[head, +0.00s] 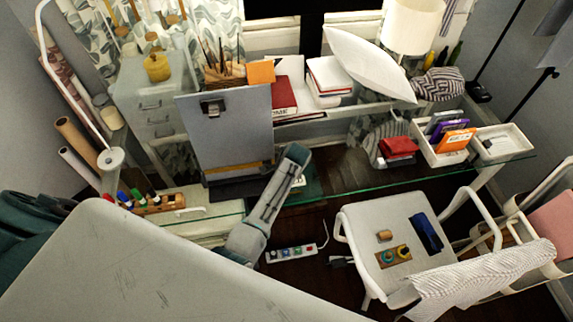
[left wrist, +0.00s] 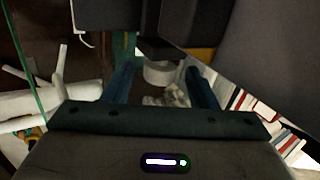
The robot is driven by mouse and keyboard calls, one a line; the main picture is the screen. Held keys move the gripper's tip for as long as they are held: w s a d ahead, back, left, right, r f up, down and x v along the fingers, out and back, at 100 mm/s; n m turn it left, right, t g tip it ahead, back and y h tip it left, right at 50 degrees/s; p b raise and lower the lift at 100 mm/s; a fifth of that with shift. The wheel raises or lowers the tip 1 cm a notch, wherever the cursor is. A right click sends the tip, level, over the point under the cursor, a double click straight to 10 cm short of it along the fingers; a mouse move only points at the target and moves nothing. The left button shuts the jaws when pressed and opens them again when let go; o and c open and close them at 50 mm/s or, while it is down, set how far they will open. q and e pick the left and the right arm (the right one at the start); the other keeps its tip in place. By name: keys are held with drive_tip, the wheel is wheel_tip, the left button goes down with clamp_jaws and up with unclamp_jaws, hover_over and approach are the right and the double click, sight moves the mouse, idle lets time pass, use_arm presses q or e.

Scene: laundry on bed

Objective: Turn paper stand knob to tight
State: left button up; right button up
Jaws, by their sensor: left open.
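The paper stand (head: 228,130) is a tilted grey board with a clip at its top and a yellow strip near its black foot, standing on the glass table in the head view. In the left wrist view, a short pale grey round piece, which looks like the knob (left wrist: 160,72), lies between the two teal fingers of my left gripper (left wrist: 160,82). The fingers are apart, one on each side of it, and I cannot tell if they touch it. One of my arms reaches up beside the stand in the head view; no fingertips show there. My right gripper is not visible.
Markers in a wooden holder (head: 160,203) are left of the stand's foot. Books (head: 284,95) are behind it. A white tray (head: 447,140) holds small boxes on the right of the glass table. A white chair (head: 352,222) with small items stands in front.

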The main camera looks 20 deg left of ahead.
use_arm(q)
drive_tip(key=shift+c, duration=0.9)
drive_tip(key=c, duration=0.7)
drive_tip(key=shift+c, duration=0.5)
drive_tip(key=shift+w+a+g+h, duration=0.15)
drive_tip(key=shift+g+h, duration=0.35)
drive_tip(key=shift+g, duration=0.2)
drive_tip(key=shift+w+a+g+h, duration=0.1)
drive_tip(key=shift+w+g+h, duration=0.05)
drive_tip(key=shift+g+h, duration=0.45)
drive_tip(key=shift+g, duration=0.5)
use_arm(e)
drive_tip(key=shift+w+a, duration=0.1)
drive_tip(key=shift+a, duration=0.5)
